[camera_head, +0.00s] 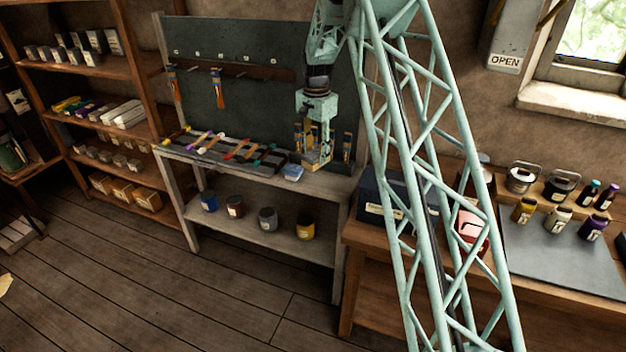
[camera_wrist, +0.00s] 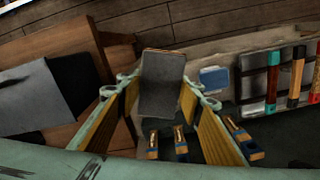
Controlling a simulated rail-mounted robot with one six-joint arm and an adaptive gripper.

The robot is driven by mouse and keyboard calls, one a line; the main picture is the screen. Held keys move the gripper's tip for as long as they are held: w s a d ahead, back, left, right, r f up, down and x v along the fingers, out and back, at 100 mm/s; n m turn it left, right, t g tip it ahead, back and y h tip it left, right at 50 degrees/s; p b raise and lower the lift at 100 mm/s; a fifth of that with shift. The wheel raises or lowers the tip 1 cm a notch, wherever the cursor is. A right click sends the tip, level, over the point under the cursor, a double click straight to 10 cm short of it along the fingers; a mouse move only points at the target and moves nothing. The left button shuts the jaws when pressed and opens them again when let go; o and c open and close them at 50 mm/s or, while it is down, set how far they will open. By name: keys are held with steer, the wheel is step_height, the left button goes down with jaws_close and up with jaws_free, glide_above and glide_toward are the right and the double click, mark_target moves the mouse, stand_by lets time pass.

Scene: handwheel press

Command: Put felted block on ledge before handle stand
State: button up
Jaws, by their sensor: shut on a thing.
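The felted block (camera_wrist: 163,85) is dark grey and sits between the fingertips of my gripper (camera_wrist: 162,92) in the wrist view. My gripper (camera_head: 317,158) is shut on it, over the right end of the grey bench in the head view. There the block is hard to tell from the fingers. The handle stand holds upright wood-and-blue handles (camera_head: 347,146) against the green back panel, close behind my gripper. These handles also show in the wrist view (camera_wrist: 180,144), below the block. The ledge (camera_head: 338,180) is the bench top's front strip; I cannot tell whether the block touches it.
A small blue item (camera_head: 292,172) lies left of my gripper, also in the wrist view (camera_wrist: 214,79). A dark tray with coloured-handled tools (camera_head: 235,150) lies further left. A dark box (camera_head: 385,200) stands on the wooden table to the right. Several pots stand on the lower shelf.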

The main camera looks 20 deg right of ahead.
steer(key=w+d+f+m+p, duration=0.2)
steer(key=w+d+f+m, duration=0.1)
steer(key=d, duration=0.5)
step_height(320, 180, down, 2)
steer(key=shift+w+f+m+p, duration=0.2)
steer(key=shift+m+p, duration=0.1)
steer(key=shift+m, duration=0.5)
steer(key=shift+d, duration=0.1)
glide_above(330, 185)
steer(key=shift+f, duration=3.15)
steer(key=shift+s+f, duration=0.1)
steer(key=shift+f+p, duration=0.4)
steer(key=shift+f, duration=1.35)
steer(key=shift+f, duration=0.1)
